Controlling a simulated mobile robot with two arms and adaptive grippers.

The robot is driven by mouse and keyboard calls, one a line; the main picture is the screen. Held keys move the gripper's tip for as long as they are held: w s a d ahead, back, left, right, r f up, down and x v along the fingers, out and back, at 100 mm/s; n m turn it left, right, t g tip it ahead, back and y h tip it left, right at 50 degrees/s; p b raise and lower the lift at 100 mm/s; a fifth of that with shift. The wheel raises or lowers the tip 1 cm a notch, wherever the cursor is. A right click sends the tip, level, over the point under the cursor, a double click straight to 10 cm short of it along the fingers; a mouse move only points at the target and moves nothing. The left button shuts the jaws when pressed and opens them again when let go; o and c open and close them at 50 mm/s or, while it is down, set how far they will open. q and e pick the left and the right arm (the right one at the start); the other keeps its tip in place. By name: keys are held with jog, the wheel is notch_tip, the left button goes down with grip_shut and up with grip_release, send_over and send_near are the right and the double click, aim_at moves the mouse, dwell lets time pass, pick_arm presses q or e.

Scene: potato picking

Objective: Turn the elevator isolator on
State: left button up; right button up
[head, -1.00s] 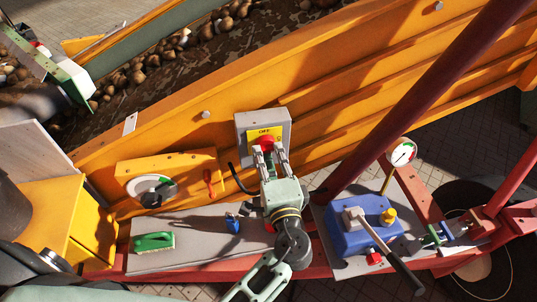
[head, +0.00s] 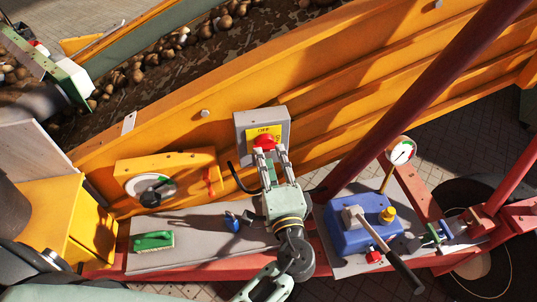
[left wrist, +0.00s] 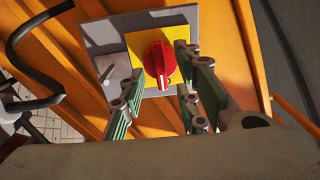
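The elevator isolator is a grey box (head: 279,123) on the orange wall, with a yellow plate marked OFF at its top and a red knob (head: 265,142). My left gripper (head: 271,153) is in front of the box, fingers apart. In the wrist view its fingers (left wrist: 161,103) stand left and right of the knob's lower part with gaps visible; nothing is between them except the knob. I cannot tell their depth along it. My right gripper is not in view.
A black bent hose (head: 237,180) is just left of the gripper. Below lie a green brush (head: 153,241) and a small blue item (head: 233,223) on a grey shelf (head: 190,255). A blue pump unit (head: 355,222) with a lever and a dark red beam (head: 420,85) are right.

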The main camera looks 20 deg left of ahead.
pick_arm(q)
jog(key=v, duration=0.9)
jog(key=shift+s, duration=0.35)
jog(key=shift+d, duration=0.1)
